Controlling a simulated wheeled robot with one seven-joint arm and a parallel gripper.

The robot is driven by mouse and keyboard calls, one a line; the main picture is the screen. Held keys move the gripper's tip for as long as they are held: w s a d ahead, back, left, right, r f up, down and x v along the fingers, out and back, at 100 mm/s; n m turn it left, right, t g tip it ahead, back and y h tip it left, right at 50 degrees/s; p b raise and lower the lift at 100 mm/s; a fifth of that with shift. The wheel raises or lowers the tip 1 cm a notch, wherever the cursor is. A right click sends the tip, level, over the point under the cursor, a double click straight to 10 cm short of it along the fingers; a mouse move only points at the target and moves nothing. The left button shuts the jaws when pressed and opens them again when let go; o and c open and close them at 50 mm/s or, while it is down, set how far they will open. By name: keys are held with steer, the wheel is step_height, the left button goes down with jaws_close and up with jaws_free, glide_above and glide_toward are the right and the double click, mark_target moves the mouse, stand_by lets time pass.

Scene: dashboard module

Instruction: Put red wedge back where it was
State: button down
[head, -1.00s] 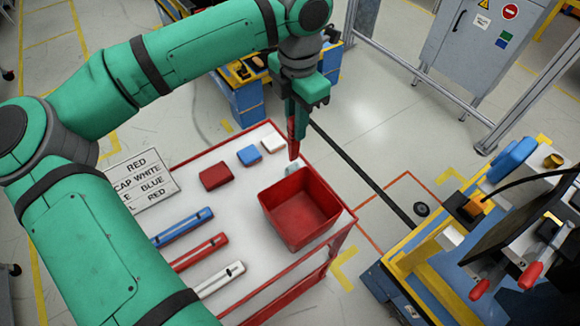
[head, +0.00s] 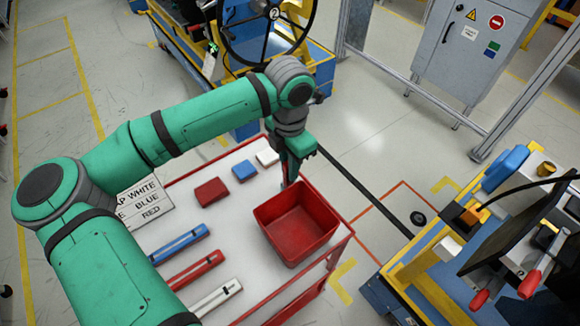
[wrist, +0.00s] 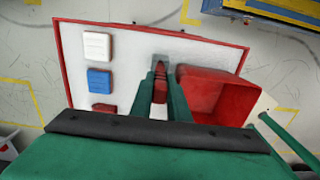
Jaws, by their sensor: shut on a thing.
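The red wedge (wrist: 160,90) is between the two fingers of my gripper (wrist: 161,82) in the wrist view. In the head view my gripper (head: 290,179) points down at the back left corner of the red bin (head: 297,226), low over the white cart top. The wedge is not clearly visible there; the fingers hide it. A small grey square patch (wrist: 176,60) lies on the white top just beyond the fingertips in the wrist view. I cannot tell whether the wedge touches the surface.
Red (head: 211,192), blue (head: 244,171) and white (head: 268,157) blocks lie left of my gripper. Blue (head: 180,244), red (head: 194,270) and white (head: 216,300) bars lie nearer. The bin is close on the right.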

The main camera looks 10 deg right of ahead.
steer(key=shift+f, duration=0.25)
steer(key=shift+w, duration=0.1)
steer(key=c, duration=2)
jaws_free()
step_height(320, 180, up, 12)
steer(key=shift+r, duration=0.1)
